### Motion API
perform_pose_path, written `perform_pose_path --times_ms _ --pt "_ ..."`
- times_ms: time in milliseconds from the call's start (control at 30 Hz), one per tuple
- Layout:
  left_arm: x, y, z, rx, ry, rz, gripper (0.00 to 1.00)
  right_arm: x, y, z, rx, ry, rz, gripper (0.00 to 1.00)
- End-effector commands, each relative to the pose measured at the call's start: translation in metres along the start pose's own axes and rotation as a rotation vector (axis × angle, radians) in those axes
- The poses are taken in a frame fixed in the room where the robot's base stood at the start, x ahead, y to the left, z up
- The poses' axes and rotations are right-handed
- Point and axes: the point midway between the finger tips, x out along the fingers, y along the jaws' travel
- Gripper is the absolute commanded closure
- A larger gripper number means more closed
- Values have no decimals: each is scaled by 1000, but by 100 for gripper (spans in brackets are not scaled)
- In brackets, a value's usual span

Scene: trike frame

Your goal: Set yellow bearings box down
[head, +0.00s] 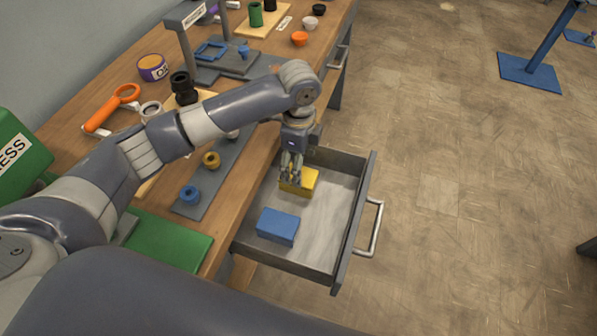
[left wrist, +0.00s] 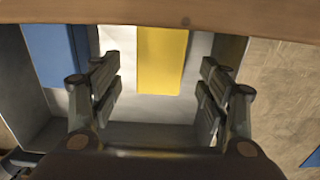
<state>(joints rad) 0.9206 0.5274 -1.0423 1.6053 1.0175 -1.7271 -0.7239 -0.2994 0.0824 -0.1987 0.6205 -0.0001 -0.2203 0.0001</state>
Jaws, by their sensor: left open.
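The yellow bearings box (head: 304,180) lies in the open drawer (head: 323,236), toward its far end. In the left wrist view the yellow box (left wrist: 162,60) is ahead between the fingers, with gaps on both sides. My left gripper (head: 291,178) reaches down into the drawer at the yellow box. Its fingers (left wrist: 160,95) are spread and hold nothing. I cannot tell how far above the drawer floor they are. My right gripper is not in view.
A blue box (head: 278,226) lies in the near part of the drawer, and it also shows in the left wrist view (left wrist: 50,50). The workbench (head: 150,205) edge runs along the drawer's left side. The drawer's right part is clear. A metal handle (head: 375,228) sticks out in front.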

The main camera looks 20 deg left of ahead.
Motion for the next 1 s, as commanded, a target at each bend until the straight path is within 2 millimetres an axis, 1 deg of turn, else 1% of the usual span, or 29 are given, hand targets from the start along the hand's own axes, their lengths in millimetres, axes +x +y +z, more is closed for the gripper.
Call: perform_pose_path --times_ms 33,100,200,333,500,1000 --pt "-12 -1 0 -1 2 -4 30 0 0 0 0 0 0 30" --pt "-27 -1 0 0 1 -4 30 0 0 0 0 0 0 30" --pt "-44 -1 0 0 1 -2 30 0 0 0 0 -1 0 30" --pt "-58 0 0 -1 1 0 30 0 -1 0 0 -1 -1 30" --pt "-66 0 0 -2 1 1 30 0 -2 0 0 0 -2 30" --pt "-65 0 0 -1 0 1 30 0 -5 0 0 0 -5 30"
